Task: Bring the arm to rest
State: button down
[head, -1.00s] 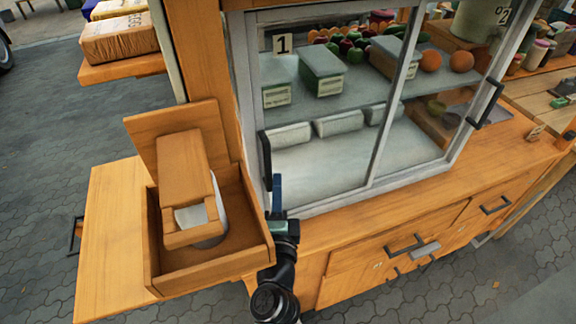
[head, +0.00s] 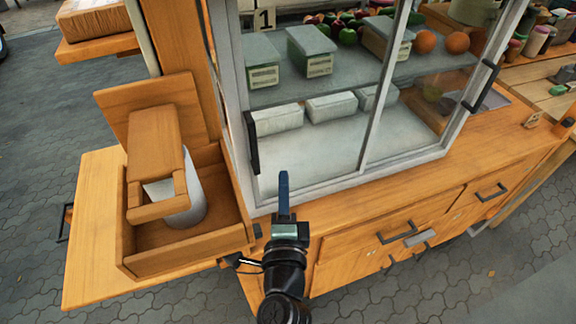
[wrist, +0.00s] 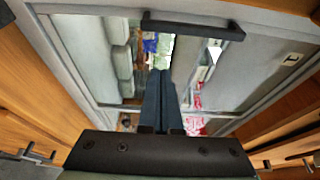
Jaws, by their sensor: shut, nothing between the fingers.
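My gripper (head: 284,178) is in front of the glass display case (head: 330,192), near its lower left corner in the head view. Its dark blue fingers are together and hold nothing. In the wrist view my gripper (wrist: 160,76) points toward the glass front, with the black door handle (wrist: 193,25) just beyond the fingertips. I cannot tell whether the fingers touch the case.
An open wooden box (head: 190,262) with a white cylinder (head: 187,203) stands on the left side shelf (head: 92,250). Drawers with handles (head: 395,230) lie below the counter (head: 420,178). Paved ground (head: 50,120) is clear at left.

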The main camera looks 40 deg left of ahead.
jog(key=b+v, duration=0.1)
jog(key=v, duration=0.3)
jog(key=w+d+r+n+t, duration=0.2)
jog(key=d+r+n, duration=0.1)
jog(key=r, duration=0.5)
jog(key=w+d+r+n+t+h, duration=0.1)
jog(key=w+d+r+n+t, duration=0.15)
jog(key=r, duration=0.55)
jog(key=w+d+r+n+t, duration=0.1)
jog(key=w+d+r+n, duration=0.15)
jog(key=r, duration=0.55)
jog(key=s+d+r+n+t+h, duration=0.1)
jog(key=s+d+r+t+h, duration=0.1)
jog(key=r, duration=0.5)
jog(key=s+d+r+t+h, duration=0.3)
jog(key=d+r+h, duration=0.1)
jog(key=d+r, duration=0.3)
jog(key=s+d+r+n+t+h, duration=0.1)
jog(key=s+d+r+t+h, duration=0.1)
jog(key=r, duration=0.7)
jog(key=shift+s+d+r+n+h, duration=0.25)
jog(key=shift+s+d+h, duration=0.3)
jog(key=shift+d+h, duration=0.5)
